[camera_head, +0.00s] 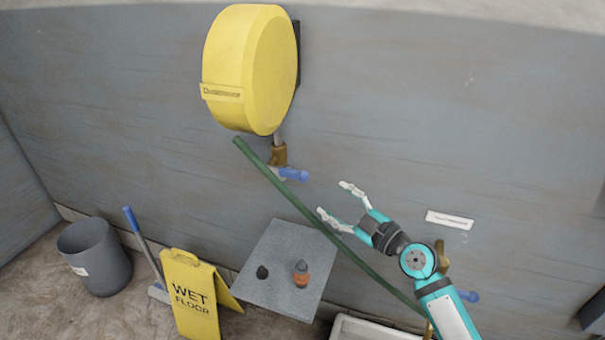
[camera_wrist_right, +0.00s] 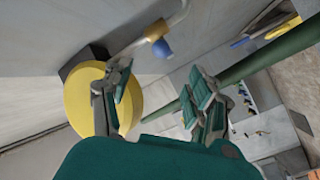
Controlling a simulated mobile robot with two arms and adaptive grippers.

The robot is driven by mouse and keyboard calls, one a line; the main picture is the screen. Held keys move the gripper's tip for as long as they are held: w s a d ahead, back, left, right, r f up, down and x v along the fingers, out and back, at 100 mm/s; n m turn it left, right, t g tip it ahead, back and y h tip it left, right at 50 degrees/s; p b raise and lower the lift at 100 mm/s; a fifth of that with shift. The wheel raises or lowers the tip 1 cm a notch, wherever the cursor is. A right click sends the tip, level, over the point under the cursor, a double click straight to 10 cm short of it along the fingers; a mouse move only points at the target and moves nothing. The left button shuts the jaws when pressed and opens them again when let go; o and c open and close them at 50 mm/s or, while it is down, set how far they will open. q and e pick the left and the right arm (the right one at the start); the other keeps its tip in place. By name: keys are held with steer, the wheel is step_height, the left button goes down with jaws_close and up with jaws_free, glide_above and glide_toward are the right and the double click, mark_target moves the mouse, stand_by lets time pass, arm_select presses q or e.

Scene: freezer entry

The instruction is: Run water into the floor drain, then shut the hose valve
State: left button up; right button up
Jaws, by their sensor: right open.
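A yellow hose reel (camera_head: 240,70) hangs on the grey wall. Below it sits a brass valve (camera_head: 278,154) with a blue lever (camera_head: 294,174); the wrist view also shows a brass and blue valve (camera_wrist_right: 158,46). A long green hose (camera_head: 270,174) slants from under the reel down to the right. My right gripper (camera_head: 335,202) is open and empty, below and right of that lever, with its lower finger close to the hose; contact is unclear. The wrist view shows its spread fingers (camera_wrist_right: 158,95). No floor drain is clearly visible. My left gripper is out of view.
A second brass fitting with a blue handle (camera_head: 469,296) is partly behind my right arm, below a white label (camera_head: 450,219). A grey shelf (camera_head: 280,240) holds an orange bottle (camera_head: 301,275). A wet-floor sign (camera_head: 192,297), grey bin (camera_head: 95,257) and white-rimmed basin (camera_head: 365,329) stand below.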

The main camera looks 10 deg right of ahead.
mark_target(307, 178)
steer(key=p+x, duration=0.2)
steer(key=x, duration=1.1)
steer(key=shift+a, duration=0.1)
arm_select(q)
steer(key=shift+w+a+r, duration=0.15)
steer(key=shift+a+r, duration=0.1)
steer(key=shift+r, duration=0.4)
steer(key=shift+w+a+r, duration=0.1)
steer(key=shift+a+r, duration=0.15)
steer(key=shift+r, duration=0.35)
arm_select(e)
steer(key=shift+r, duration=0.15)
jaws_close()
